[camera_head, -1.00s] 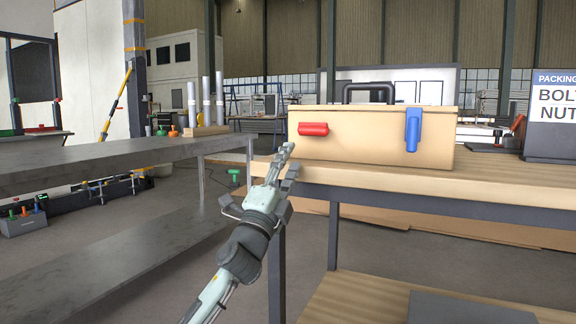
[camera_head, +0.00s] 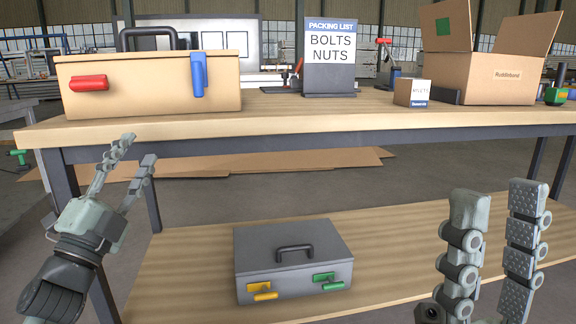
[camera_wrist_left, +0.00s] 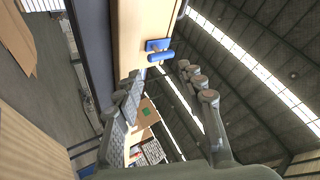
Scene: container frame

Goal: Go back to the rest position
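My left gripper (camera_head: 134,158) is open and empty. In the head view it is at the left, in front of the wooden table's front edge and below the tan toolbox. Its two fingers also show apart in the left wrist view (camera_wrist_left: 165,88). My right gripper (camera_head: 498,215) is at the lower right of the head view, fingers upright and apart, with nothing between them. It appears in front of the lower shelf.
The wooden table (camera_head: 330,110) bears a tan toolbox (camera_head: 140,98) with red and blue latches, a packing list sign (camera_head: 330,60), a small box (camera_head: 411,93) and an open carton (camera_head: 490,78). A grey toolbox (camera_head: 290,250) stands on the lower shelf (camera_head: 190,260).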

